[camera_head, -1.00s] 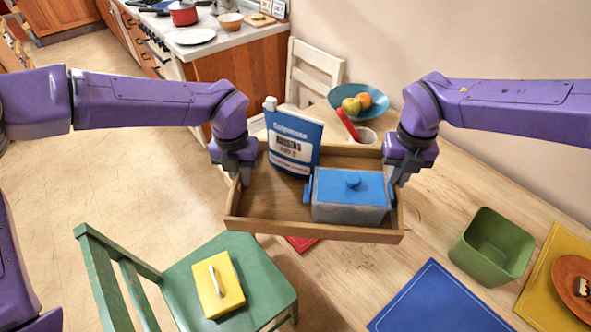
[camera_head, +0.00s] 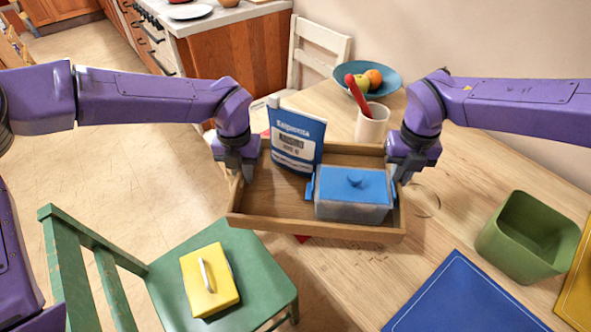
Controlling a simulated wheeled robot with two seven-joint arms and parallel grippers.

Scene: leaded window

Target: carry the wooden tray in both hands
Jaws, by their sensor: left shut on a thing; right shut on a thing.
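The wooden tray (camera_head: 258,222) is held between my two grippers in the middle of the head view, over the table's left edge. My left gripper (camera_head: 239,174) is shut on the tray's left side. My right gripper (camera_head: 401,172) is shut on its right side. In the tray a blue and white packet (camera_head: 296,138) stands towards the back, leaning a little. A clear box with a blue lid (camera_head: 352,192) sits at the tray's front right. The fingertips are partly hidden at the tray walls.
The wooden table (camera_head: 440,215) holds a cup (camera_head: 371,125) with a red-handled thing, a fruit bowl (camera_head: 389,78), a green container (camera_head: 527,238) and a blue mat (camera_head: 462,300). A green chair (camera_head: 255,265) with a yellow box (camera_head: 207,280) stands at front left. A white chair (camera_head: 322,42) is behind.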

